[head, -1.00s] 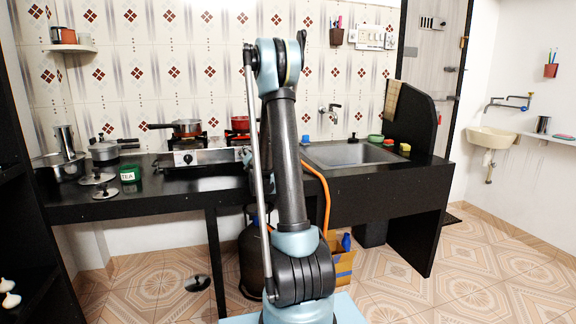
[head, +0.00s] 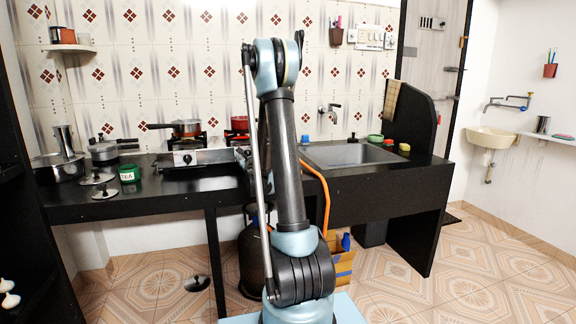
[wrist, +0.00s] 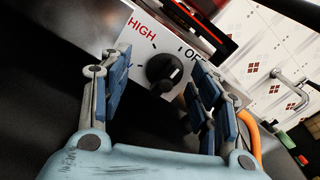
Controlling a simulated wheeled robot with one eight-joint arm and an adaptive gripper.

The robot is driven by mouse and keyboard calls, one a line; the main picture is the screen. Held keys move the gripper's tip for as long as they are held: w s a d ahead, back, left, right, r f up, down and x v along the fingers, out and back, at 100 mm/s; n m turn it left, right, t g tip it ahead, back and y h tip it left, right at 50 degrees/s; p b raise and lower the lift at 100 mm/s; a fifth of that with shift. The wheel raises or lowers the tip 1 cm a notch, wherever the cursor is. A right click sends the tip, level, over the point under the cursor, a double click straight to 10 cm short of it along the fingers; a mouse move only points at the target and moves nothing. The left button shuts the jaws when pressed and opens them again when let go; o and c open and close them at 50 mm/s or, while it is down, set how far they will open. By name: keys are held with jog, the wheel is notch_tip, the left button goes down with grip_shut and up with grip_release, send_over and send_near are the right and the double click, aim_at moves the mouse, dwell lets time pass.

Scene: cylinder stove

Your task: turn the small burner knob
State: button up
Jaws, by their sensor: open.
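My gripper (wrist: 161,79) is open, with blue-padded fingers on either side of the knob. I cannot tell whether either finger touches it. In the head view the stove (head: 190,158) stands on the counter, and my arm hides the gripper and the stove's right part.
A pan (head: 186,127) and a red pot (head: 240,123) stand on the stove. A green TEA container (head: 129,175), lids and pots are to the left on the black counter (head: 150,198). A sink (head: 350,155) and tap are to the right. An orange hose (head: 325,190) runs beside my arm.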

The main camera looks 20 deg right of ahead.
jog(key=shift+n, duration=0.5)
jog(key=shift+s, duration=0.25)
jog(key=s, duration=1.7)
jog(key=shift+s, duration=0.1)
jog(key=s+d+r+m+g+h, duration=0.2)
jog(key=s+d+m+h, duration=0.2)
jog(key=m, duration=0.6)
jog(key=s+d+r+m+g+h, duration=0.2)
jog(key=s+d+m+h, duration=0.2)
jog(key=d+m, duration=0.4)
jog(key=shift+s+d+r+m, duration=0.25)
jog(key=shift+s+m, duration=0.65)
jog(key=shift+m, duration=0.9)
